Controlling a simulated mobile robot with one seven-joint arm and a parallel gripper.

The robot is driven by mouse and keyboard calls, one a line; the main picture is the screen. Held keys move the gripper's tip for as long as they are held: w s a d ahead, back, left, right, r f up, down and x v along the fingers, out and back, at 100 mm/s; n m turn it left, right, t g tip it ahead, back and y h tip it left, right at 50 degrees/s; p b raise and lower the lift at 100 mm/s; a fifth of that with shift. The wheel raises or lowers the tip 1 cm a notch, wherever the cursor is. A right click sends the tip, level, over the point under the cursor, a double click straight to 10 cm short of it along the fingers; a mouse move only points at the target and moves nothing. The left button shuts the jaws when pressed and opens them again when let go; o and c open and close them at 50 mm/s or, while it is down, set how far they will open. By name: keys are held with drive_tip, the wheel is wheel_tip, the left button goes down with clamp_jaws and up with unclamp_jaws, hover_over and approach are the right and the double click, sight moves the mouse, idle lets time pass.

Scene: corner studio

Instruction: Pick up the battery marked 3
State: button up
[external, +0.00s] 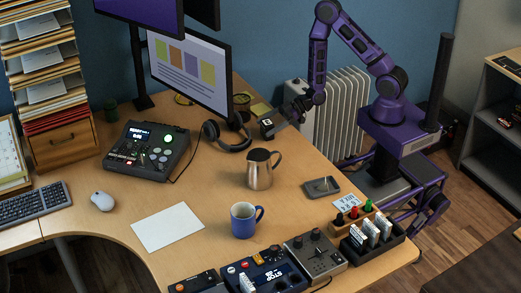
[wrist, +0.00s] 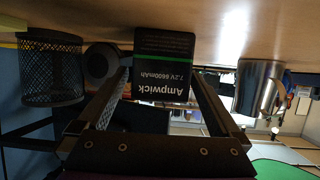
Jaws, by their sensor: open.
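A dark battery (external: 267,129) with a small white mark stands on the desk, right of the headphones; I cannot read the mark for sure. In the wrist view the battery (wrist: 165,65) shows upside down, with a green stripe and the words "Ampwick 7.2V 6600mAh"; no number shows on this face. My gripper (external: 279,119) is low over the desk right by the battery. In the wrist view my gripper (wrist: 160,75) is open, with a finger on each side of the battery's outline. I cannot tell whether either finger touches it.
Black headphones (external: 226,139) lie close to the battery's left. A steel pitcher (external: 259,170) stands in front of it. A mesh cup (wrist: 52,72) shows in the wrist view. White-labelled blocks stand in a black holder (external: 372,253) at the front right.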

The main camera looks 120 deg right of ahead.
sight(263, 128)
drive_tip(key=x, duration=0.3)
drive_tip(key=shift+w+f, duration=0.1)
drive_tip(key=shift+w, duration=0.1)
drive_tip(key=shift+c, duration=0.2)
clamp_jaws()
